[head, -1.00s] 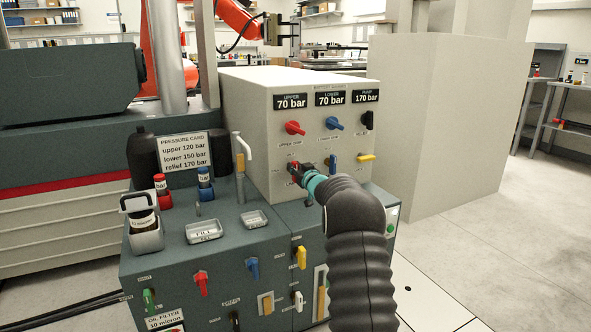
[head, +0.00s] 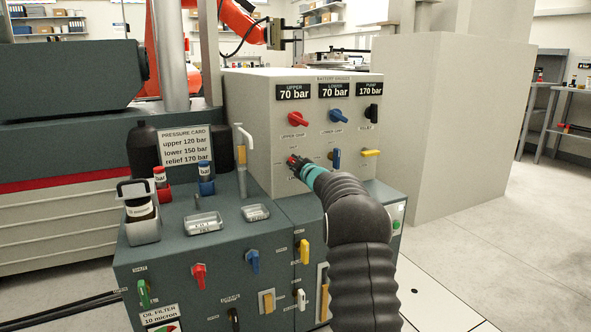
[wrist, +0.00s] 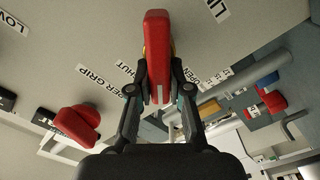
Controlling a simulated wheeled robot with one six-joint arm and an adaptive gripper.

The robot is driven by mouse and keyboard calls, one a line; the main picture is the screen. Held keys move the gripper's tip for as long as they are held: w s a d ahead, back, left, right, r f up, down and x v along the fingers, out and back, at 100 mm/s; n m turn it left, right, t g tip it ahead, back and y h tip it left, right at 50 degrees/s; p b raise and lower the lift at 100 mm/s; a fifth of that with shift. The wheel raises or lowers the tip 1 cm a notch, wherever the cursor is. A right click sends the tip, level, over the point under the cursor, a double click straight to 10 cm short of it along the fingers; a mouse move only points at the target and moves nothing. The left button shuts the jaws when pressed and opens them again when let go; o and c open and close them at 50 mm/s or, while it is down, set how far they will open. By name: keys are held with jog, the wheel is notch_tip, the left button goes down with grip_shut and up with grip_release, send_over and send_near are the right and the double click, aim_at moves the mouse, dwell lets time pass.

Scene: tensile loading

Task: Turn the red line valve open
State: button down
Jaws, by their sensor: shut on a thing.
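The red line valve is a red lever (wrist: 158,48) on the pale grey cabinet face, below the red upper grip knob (head: 298,118). In the wrist view it stands upright in the picture, with a "SHUT" label to its left and a partly cut-off "LI" label to its upper right. My gripper (wrist: 160,98) is shut on this lever, one finger on each side. In the head view my gripper (head: 294,161) reaches the cabinet from the lower right, and its fingers hide most of the lever.
A blue lever (head: 336,158) and a yellow lever (head: 370,153) sit right of the line valve. Below is the dark green cabinet top with metal trays (head: 255,213), bottles and a pressure card (head: 184,147). Floor is clear at the right.

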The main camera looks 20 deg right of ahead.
jog(key=n+b, duration=0.1)
jog(key=n, duration=0.1)
jog(key=f+n+b, duration=0.1)
jog(key=n+b, duration=0.1)
jog(key=shift+a+n, duration=0.2)
jog(key=shift+n, duration=0.1)
jog(key=shift+f+n+b, duration=0.2)
jog(key=shift+n+b, duration=0.55)
jog(key=shift+n, duration=1.15)
jog(key=c, duration=1.1)
grip_release()
jog(key=shift+s, duration=0.1)
jog(key=s, duration=1.1)
jog(key=shift+s+d, duration=0.2)
jog(key=shift+s, duration=0.2)
